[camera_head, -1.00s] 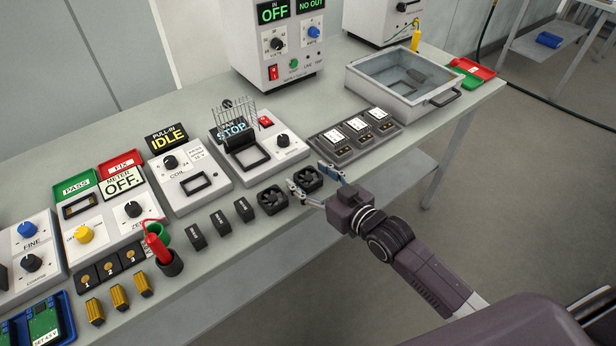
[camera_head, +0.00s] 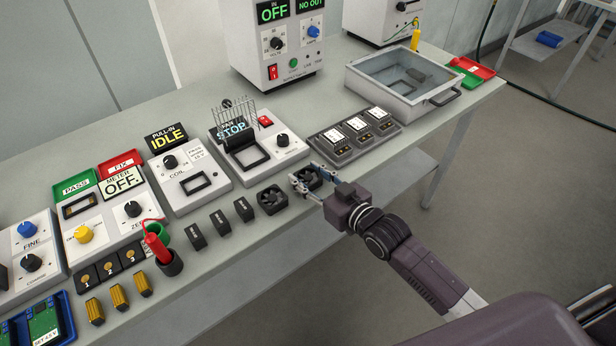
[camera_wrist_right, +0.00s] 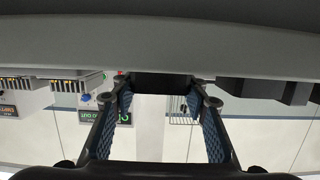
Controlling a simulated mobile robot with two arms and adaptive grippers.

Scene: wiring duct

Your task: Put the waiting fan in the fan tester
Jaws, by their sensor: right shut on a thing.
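The fan tester (camera_head: 215,148) is a light grey box with a STOP display, a wire guard, a dark-framed opening, a red switch and a knob. Two black fans lie on the bench in front of it: a left fan (camera_head: 271,200) and a right fan (camera_head: 308,181). My right gripper (camera_head: 305,175) is shut on the right fan, with a finger on each side, at bench level. In the right wrist view the fan (camera_wrist_right: 160,82) shows as a dark block between the blue-padded fingers. My left gripper is out of view.
A block with several dark modules (camera_head: 355,137) stands right of the tester. Small black relays (camera_head: 220,221) lie left of the fans. The coil tester (camera_head: 187,181) stands left, a power supply (camera_head: 272,50) behind, and a metal tub (camera_head: 400,78) at the back right.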

